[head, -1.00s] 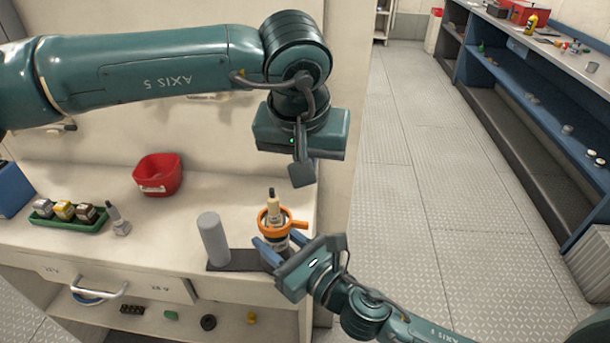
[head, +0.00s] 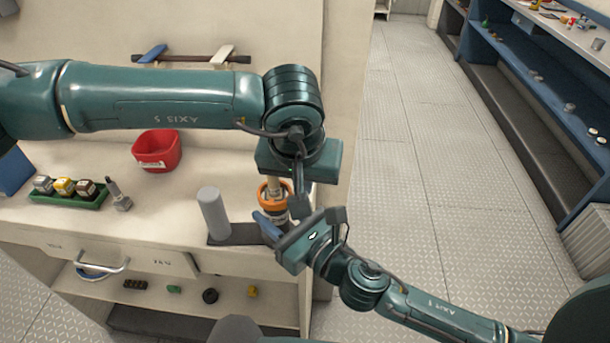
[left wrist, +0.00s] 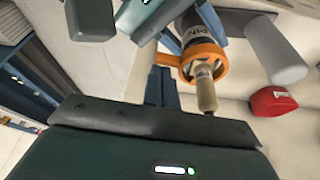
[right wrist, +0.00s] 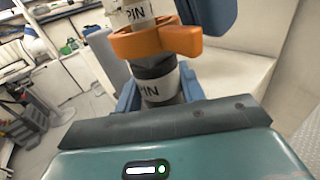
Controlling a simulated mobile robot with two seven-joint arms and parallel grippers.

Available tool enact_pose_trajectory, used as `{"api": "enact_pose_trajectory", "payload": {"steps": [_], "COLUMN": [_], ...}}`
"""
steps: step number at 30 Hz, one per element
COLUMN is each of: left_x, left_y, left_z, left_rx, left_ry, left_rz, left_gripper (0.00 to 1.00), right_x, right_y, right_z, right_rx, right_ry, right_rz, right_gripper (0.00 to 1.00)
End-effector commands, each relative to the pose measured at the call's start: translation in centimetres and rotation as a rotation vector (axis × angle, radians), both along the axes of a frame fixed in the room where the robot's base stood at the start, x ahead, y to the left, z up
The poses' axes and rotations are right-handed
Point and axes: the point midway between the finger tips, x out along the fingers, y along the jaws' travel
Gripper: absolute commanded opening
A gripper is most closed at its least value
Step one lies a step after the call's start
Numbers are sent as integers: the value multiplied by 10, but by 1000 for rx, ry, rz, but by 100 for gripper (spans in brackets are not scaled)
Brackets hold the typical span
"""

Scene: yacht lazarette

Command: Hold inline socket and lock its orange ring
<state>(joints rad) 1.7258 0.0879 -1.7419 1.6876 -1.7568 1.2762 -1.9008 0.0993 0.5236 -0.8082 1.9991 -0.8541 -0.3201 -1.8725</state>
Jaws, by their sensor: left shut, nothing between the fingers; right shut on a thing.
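The inline socket (head: 272,212) is a dark cylinder with a white label reading "PIN" (right wrist: 158,88). It stands upright between the blue fingers of my right gripper (head: 268,228), which is shut on it. The orange ring (right wrist: 150,42) sits around its top, and its tab (right wrist: 188,40) sticks out to the right in the right wrist view. A beige plug (left wrist: 205,92) rises from the ring. My left gripper (head: 302,205) is shut and empty, pointing down right beside the ring and tab. I cannot tell whether it touches them. It hides the tab in the head view.
A grey post (head: 213,212) on a dark plate (head: 238,234) stands left of the socket. A red bin (head: 157,150), a green tray (head: 70,200) of small blocks and a small grey-tipped part (head: 118,195) are farther left. Open floor lies to the right.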

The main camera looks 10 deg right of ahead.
Motion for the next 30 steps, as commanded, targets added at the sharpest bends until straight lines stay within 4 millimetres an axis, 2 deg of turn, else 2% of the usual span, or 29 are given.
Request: {"api": "enact_pose_trajectory", "payload": {"steps": [30], "left_x": [-8], "left_y": [2], "left_z": [0], "left_rx": [0], "left_ry": [1], "left_rz": [-170], "left_gripper": [0], "right_x": [0], "right_y": [0], "right_z": [0], "right_rx": [-1], "right_ry": [1], "right_rz": [-1], "right_gripper": [7]}}
